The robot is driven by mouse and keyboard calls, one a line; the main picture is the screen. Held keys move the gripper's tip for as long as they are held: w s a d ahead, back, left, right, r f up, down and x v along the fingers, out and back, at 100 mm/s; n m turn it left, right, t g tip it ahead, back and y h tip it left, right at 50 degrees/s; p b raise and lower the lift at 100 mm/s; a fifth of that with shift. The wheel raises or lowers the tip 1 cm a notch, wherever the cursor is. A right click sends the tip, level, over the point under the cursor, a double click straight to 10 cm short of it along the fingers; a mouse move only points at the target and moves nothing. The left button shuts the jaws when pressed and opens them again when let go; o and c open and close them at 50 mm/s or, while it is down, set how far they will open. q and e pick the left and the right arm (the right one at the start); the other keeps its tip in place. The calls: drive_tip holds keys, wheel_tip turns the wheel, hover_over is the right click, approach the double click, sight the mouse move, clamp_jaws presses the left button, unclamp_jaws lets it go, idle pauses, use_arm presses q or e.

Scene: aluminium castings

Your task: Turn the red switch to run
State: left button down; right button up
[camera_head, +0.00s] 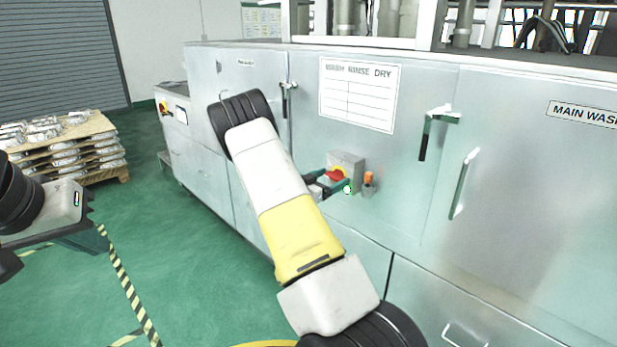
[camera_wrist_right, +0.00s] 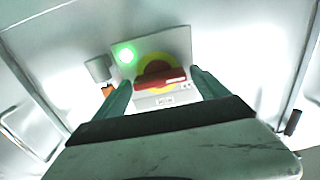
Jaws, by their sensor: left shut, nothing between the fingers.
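The red switch (camera_head: 335,175) is a rotary knob on a yellow disc on a small grey box (camera_head: 347,160) on the machine front. In the right wrist view the red knob (camera_wrist_right: 160,80) lies nearly level across the yellow disc (camera_wrist_right: 155,64). My right gripper (camera_wrist_right: 162,80) is open, with one green finger near each end of the knob; small gaps seem to show. In the head view my right gripper (camera_head: 333,186) partly covers the switch. A green light (camera_wrist_right: 126,55) glows on the box. My left gripper (camera_head: 102,238) is shut and empty over the floor at left.
An orange-topped fitting (camera_head: 369,182) sits just right of the switch box. Door handles (camera_head: 464,183) stick out farther right. A pallet of castings (camera_head: 65,155) stands at far left. The green floor (camera_head: 190,260) between is clear.

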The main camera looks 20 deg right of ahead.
drive_tip(key=c, duration=1.1)
drive_tip(key=shift+o, duration=0.2)
drive_tip(key=m, duration=0.8)
drive_tip(key=shift+s+m, duration=0.15)
drive_tip(key=shift+m, duration=0.15)
drive_tip(key=m, duration=0.4)
drive_tip(key=shift+d+m, duration=0.1)
drive_tip(key=shift+m, duration=0.2)
drive_tip(key=m, duration=0.4)
drive_tip(key=shift+s+f+m, duration=0.1)
drive_tip(key=shift+m, duration=0.2)
